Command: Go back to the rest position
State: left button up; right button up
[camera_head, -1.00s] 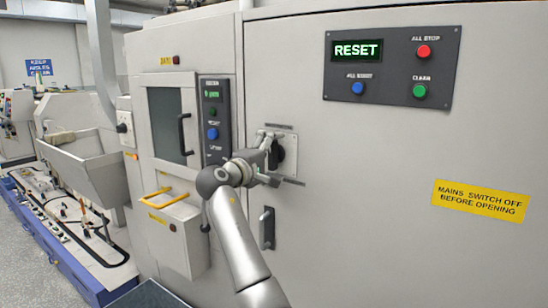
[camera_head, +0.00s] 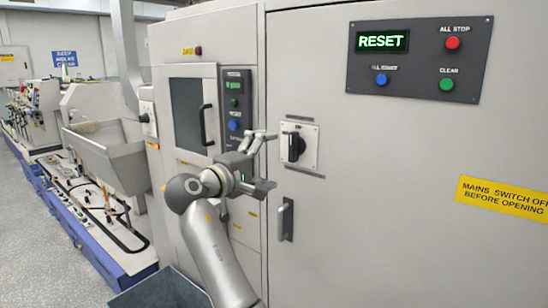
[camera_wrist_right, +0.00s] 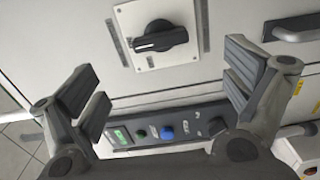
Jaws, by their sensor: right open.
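My right gripper (camera_head: 268,160) is open and empty in the head view, in front of the machine, left of and apart from the black rotary switch (camera_head: 294,147). The switch sits on a pale square plate on the large cabinet door; its handle looks upright in the head view. In the right wrist view, my two right fingers (camera_wrist_right: 165,85) are spread wide with nothing between them. The switch also shows in the right wrist view (camera_wrist_right: 160,37), beyond the fingers near the top. My left gripper is not in view.
A panel with a lit RESET display (camera_head: 382,41) is at upper right. A door handle (camera_head: 286,219) is below the switch. A narrow button panel (camera_head: 236,105) stands behind my gripper. A dark blue-grey bin (camera_head: 160,290) is at the bottom. A sloped metal tray (camera_head: 105,150) is at left.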

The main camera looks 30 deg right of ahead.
jog(key=shift+f, duration=0.1)
dwell(0.4)
jog(key=w+a+f+n+t+y, duration=0.2)
jog(key=w+f+n+y, duration=0.15)
jog(key=f, duration=1.05)
jog(key=w+a+f+n+t+y, duration=0.1)
jog(key=w+a+f+n+y, duration=0.2)
jog(key=f, duration=1.1)
jog(key=s+a+f+g+y, duration=0.15)
jog(key=s+f, duration=0.35)
jog(key=f, duration=1)
jog(key=s+a+f+g+y, duration=0.1)
jog(key=s+f+y, duration=0.25)
jog(key=f, duration=1.15)
jog(key=s+a+f+m+g+y, duration=0.3)
jog(key=s+f+y, duration=0.1)
jog(key=s+f, duration=1.85)
jog(key=s+f+m+g, duration=0.1)
jog(key=s+f+m, duration=0.1)
jog(key=s, duration=1.4)
jog(key=s+d+f+m+g+y, duration=0.1)
jog(key=s+f, duration=0.4)
jog(key=s, duration=1.1)
jog(key=shift+f+m+g, duration=0.3)
jog(key=shift+m+g, duration=0.35)
jog(key=shift+m, duration=0.6)
